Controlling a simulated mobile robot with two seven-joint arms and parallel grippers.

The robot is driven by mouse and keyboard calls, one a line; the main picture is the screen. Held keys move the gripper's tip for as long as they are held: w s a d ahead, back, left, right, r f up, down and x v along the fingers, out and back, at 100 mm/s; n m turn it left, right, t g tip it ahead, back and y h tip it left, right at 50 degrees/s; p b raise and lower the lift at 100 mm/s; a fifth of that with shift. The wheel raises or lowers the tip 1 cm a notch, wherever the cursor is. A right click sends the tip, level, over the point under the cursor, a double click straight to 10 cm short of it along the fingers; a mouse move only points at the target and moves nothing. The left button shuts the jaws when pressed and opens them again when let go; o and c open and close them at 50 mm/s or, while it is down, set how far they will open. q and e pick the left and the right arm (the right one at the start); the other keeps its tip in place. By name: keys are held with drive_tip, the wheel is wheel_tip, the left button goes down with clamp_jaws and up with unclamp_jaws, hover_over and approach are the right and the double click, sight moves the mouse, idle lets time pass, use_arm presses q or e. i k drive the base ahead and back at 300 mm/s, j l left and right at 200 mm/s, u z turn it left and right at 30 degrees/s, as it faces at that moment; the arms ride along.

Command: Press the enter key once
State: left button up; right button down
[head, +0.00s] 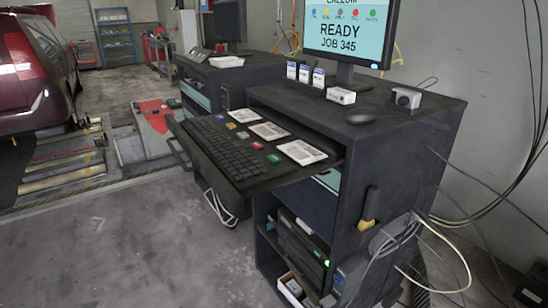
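A black keyboard (222,148) lies on the pulled-out tray (262,184) of a dark cabinet. Along its right side sit several small coloured buttons or keys, among them a yellow one (231,126), a red one (257,145) and a green one (274,158). The key labels are too small to read, so I cannot tell which is the enter key. The monitor (345,30) above shows "READY" and "JOB 345" on a light blue screen. Neither of my grippers is in view.
Printed cards (301,152) lie beside the keyboard. A black mouse (361,117) and small boxes (341,96) stand on the cabinet top (400,125). Cables hang at the right. A dark red car (35,70) stands left by floor rollers (65,175). The floor in front is clear.

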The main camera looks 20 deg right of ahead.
sight(273, 159)
drive_tip(key=i+z, duration=0.2)
drive_tip(key=z, duration=0.15)
drive_tip(key=i+z, duration=0.2)
drive_tip(key=z, duration=0.15)
